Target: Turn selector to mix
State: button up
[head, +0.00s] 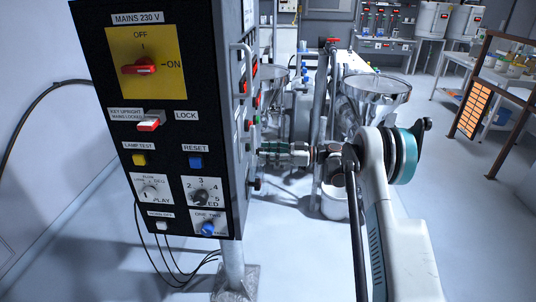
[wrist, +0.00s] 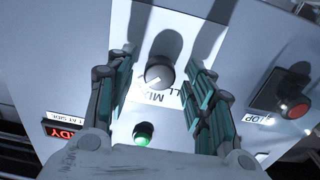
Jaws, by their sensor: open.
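The selector (wrist: 158,76) is a round dark knob on a pale panel in the wrist view. A label reading MIX (wrist: 150,97), upside down, lies just below it with more letters to its right. A light mark shows on the knob, but I cannot tell exactly where it points. My gripper (head: 264,151) is at the side face of the control cabinet in the head view. In the wrist view its teal fingers stand open, one on each side of the knob, with gaps to it. In the head view I cannot make out the knob.
A green button (wrist: 143,131) sits below the knob and a red stop button (wrist: 295,106) to its right. A lit red display (wrist: 65,132) is at lower left. The cabinet's black front (head: 175,195) carries other switches. Steel hoppers (head: 375,95) stand behind my arm.

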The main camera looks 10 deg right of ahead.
jog(key=c, duration=1.1)
jog(key=shift+o, duration=0.2)
jog(key=shift+n, duration=0.3)
jog(key=shift+w+n, duration=0.1)
jog(key=shift+n, duration=4)
jog(key=o, duration=1.1)
jog(key=shift+c, duration=0.2)
